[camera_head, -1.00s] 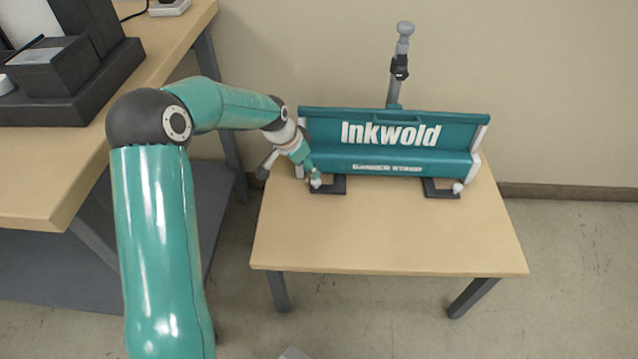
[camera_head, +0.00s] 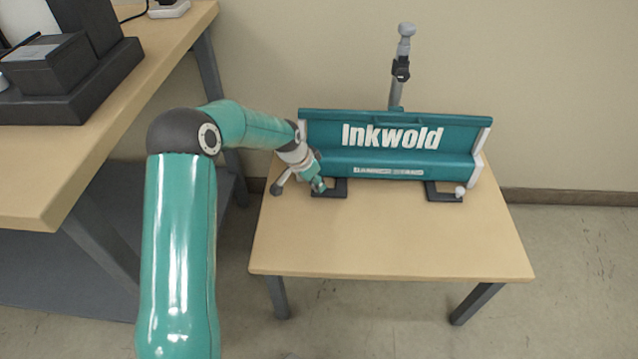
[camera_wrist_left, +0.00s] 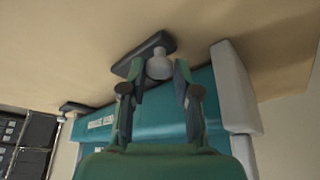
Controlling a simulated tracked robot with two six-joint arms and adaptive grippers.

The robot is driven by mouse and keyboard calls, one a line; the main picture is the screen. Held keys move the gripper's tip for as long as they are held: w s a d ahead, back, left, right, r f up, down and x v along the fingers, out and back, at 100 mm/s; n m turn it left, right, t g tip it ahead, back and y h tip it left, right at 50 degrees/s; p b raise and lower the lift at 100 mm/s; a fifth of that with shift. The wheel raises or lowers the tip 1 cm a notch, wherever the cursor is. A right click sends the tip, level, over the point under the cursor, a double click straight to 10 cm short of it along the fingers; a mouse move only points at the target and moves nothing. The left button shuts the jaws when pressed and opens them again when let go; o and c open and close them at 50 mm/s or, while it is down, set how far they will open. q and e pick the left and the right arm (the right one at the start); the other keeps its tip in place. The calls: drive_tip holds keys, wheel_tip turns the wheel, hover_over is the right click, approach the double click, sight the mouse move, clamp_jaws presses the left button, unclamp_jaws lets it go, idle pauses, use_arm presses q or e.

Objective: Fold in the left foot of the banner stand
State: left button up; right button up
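The teal banner stand (camera_head: 395,150) lies on the small wooden table, its "Inkwold" panel facing me. Its left foot (camera_head: 336,190) is a dark flat bar sticking out in front of the base. The right foot (camera_head: 445,192) also sticks out, with a pale knob on it. My left gripper (camera_head: 319,186) is at the left foot. In the left wrist view, the left foot (camera_wrist_left: 136,62) carries a pale round knob (camera_wrist_left: 158,65). The fingers of my left gripper (camera_wrist_left: 159,78) stand apart on either side of this knob, with small gaps visible. My right gripper is not in view.
The small table (camera_head: 390,245) has a clear front half. A grey pole (camera_head: 401,70) rises behind the stand. A larger workbench (camera_head: 100,140) with dark equipment stands to the left of my arm. The wall is close behind.

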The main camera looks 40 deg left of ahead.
use_arm(q)
clamp_jaws()
